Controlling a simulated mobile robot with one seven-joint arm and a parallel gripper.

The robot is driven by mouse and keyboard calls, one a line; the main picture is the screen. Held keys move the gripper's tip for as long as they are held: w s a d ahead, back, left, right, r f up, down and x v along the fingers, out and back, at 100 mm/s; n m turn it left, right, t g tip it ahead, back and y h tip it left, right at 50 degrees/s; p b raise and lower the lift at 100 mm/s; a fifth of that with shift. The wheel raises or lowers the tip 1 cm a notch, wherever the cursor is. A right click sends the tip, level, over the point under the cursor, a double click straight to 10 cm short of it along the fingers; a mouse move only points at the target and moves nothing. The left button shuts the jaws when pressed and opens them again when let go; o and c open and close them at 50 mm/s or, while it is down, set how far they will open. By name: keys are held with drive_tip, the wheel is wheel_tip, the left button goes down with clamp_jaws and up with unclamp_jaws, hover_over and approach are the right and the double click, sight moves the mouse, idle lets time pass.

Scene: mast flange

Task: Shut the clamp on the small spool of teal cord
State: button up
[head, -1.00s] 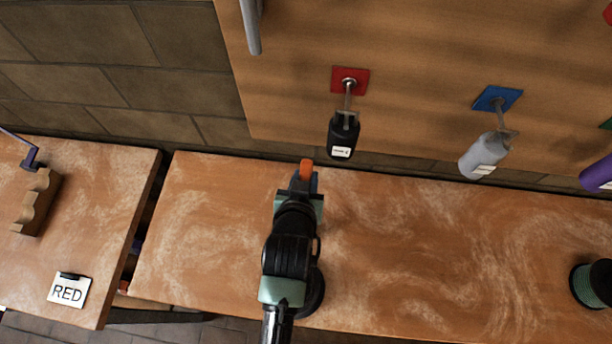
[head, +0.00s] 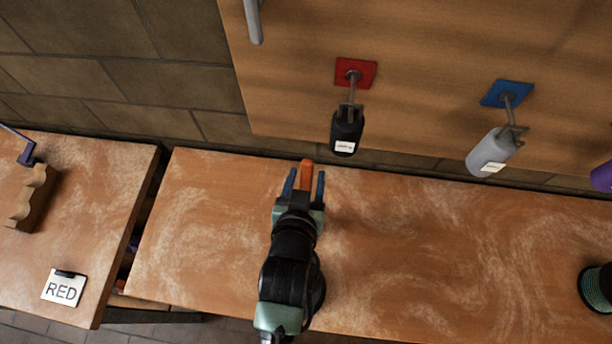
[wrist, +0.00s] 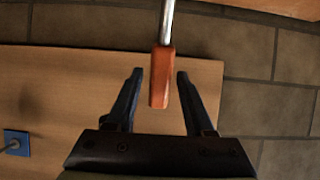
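An orange handle (head: 307,174) stands between the two blue fingers of my gripper (head: 305,180) in the head view. In the wrist view the orange handle (wrist: 160,78) is on a bright metal rod (wrist: 167,22). It lies between the fingertips of my gripper (wrist: 159,76), with a gap on each side. My gripper is open. The rod's far end and any clamp jaws are out of view or hidden. A spool of teal cord (head: 597,289) with dark flanges is at the right edge of the head view, partly cut off, far from my gripper.
A board on the wall carries a red plate (head: 355,73) with a black bottle (head: 346,130) and a blue plate (head: 507,93) with a grey bottle (head: 494,151). A RED card (head: 64,288) and wooden block (head: 35,198) are on the left table. The middle bench is mostly clear.

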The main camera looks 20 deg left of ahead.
drive_tip(key=shift+o, duration=0.2)
drive_tip(key=b+v, duration=0.1)
drive_tip(key=v, duration=1.2)
drive_tip(key=shift+b, duration=0.35)
drive_tip(key=shift+w, duration=0.1)
